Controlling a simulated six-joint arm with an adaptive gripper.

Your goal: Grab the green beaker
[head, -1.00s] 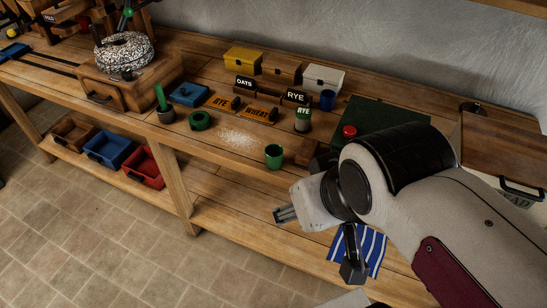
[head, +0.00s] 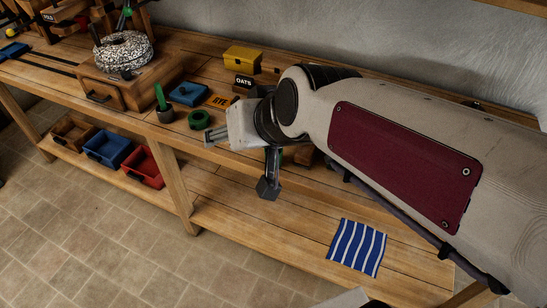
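A green tape-like ring (head: 200,120), a dark pot (head: 165,115) with a green stick, a blue box (head: 188,94) and a yellow box (head: 242,60) stand nearby. A striped cloth (head: 357,247) lies on the lower shelf. My arm hides the right of the bench.

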